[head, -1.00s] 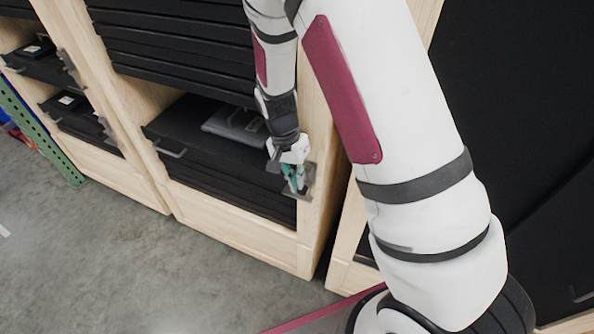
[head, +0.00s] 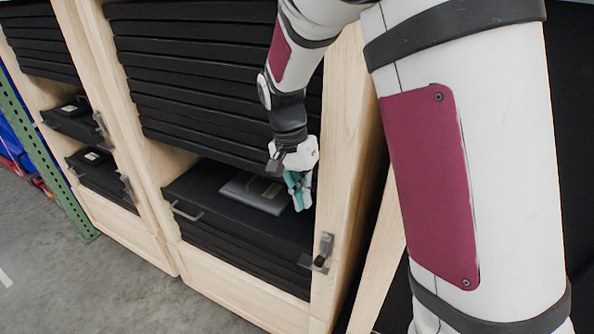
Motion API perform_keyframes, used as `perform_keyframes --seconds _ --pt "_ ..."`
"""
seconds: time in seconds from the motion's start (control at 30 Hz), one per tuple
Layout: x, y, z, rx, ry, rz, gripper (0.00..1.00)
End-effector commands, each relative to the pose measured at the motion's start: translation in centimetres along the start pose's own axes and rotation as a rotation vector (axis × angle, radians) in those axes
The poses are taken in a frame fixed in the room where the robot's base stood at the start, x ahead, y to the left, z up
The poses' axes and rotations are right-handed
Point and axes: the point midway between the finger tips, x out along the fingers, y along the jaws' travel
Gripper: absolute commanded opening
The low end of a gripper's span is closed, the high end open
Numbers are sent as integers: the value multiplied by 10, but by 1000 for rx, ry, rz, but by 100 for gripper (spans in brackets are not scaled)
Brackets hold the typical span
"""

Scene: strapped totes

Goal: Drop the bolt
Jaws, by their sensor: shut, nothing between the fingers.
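The bolt (head: 322,252) is a small grey metal fitting with a dark knob on the pale wooden post at the right of the near cabinet. A metal plate reaches left from it across the edge of the black tote stack. My gripper (head: 300,201), with teal fingers, is above and slightly left of the bolt in the picture, apart from it. It is shut and empty, in front of the tote opening. The bolt is in plain view, but its exact seating is too small to tell.
Strapped black totes (head: 250,232) fill the near cabinet, with a grey flat case (head: 254,192) on top and a handle (head: 187,212) at the front left. Similar fittings (head: 127,190) show on the left cabinet. Grey floor (head: 60,285) lies open at lower left.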

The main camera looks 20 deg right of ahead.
Motion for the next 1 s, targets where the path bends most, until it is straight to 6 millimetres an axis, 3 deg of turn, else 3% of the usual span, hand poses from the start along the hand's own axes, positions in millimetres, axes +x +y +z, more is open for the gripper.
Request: perform_keyframes --seconds 0.2,0.4,1.0 --pt "-42 -1 -1 1 2 -3 0" --pt "-63 0 0 1 0 -1 0" --pt "-68 2 0 -3 0 -5 0"
